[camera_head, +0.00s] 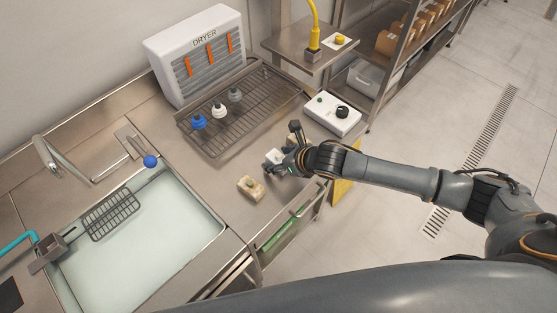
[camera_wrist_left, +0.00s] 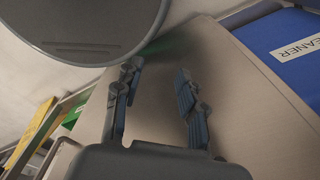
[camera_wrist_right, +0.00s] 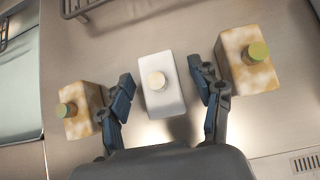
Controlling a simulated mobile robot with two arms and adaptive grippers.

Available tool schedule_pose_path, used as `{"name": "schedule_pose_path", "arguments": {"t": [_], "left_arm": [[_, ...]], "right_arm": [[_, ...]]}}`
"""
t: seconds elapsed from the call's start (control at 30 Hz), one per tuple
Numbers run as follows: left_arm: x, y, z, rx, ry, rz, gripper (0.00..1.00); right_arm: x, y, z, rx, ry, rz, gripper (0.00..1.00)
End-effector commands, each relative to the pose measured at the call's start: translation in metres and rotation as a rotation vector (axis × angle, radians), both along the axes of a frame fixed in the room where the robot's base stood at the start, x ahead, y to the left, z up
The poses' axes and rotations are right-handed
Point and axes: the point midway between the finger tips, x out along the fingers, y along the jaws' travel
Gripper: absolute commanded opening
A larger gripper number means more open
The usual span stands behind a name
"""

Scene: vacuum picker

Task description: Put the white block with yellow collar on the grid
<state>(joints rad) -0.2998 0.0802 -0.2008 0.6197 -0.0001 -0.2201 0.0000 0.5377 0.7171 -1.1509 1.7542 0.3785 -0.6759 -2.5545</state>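A white block (camera_wrist_right: 162,84) with a pale cream knob stands on the steel counter in the right wrist view; I cannot make out a clear yellow collar. It also shows in the head view (camera_head: 273,157). My right gripper (camera_wrist_right: 160,90) is open, with one finger on each side of the white block and small gaps visible. It reaches over the counter in the head view (camera_head: 285,150). A wire grid (camera_head: 262,121) lies on the counter before the dryer. My left gripper (camera_wrist_left: 155,92) is open and empty in the left wrist view, and out of the head view.
Brown-stained blocks stand left (camera_wrist_right: 82,108) and right (camera_wrist_right: 247,58) of the white block. Blue, white and grey-topped items stand on the grid's left part; its right part is free. A control box (camera_head: 332,114) stands right of the grid. The sink (camera_head: 150,250) is at left.

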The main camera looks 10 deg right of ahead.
Motion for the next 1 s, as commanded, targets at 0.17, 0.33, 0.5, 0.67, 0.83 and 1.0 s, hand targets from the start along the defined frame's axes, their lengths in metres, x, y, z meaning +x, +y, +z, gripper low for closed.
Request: {"name": "schedule_pose_path", "arguments": {"t": [0.17, 0.33, 0.5, 0.67, 0.83, 1.0], "left_arm": [[0.0, 0.0, 0.0, 0.0, 0.0, 0.0, 0.4], [0.0, 0.0, 0.0, 0.0, 0.0, 0.0, 0.4], [0.0, 0.0, 0.0, 0.0, -0.001, 0.0, 0.4], [0.0, 0.0, -0.003, 0.0, -0.001, 0.001, 0.4], [0.0, 0.0, -0.013, 0.0, -0.001, 0.001, 0.4], [0.0, 0.0, -0.018, 0.0, -0.001, 0.001, 0.4]], "right_arm": [[0.0, 0.0, 0.0, 0.0, 0.0, 0.0, 0.27], [0.0, 0.0, 0.0, 0.001, 0.0, -0.001, 0.03], [0.0, 0.0, 0.001, 0.001, 0.0, -0.001, 0.0], [0.001, 0.0, 0.004, 0.001, -0.001, 0.0, 0.0], [0.002, -0.001, 0.022, 0.0, -0.006, 0.001, 0.0], [-0.017, -0.006, 0.051, 0.0, -0.003, 0.001, 0.0]]}}
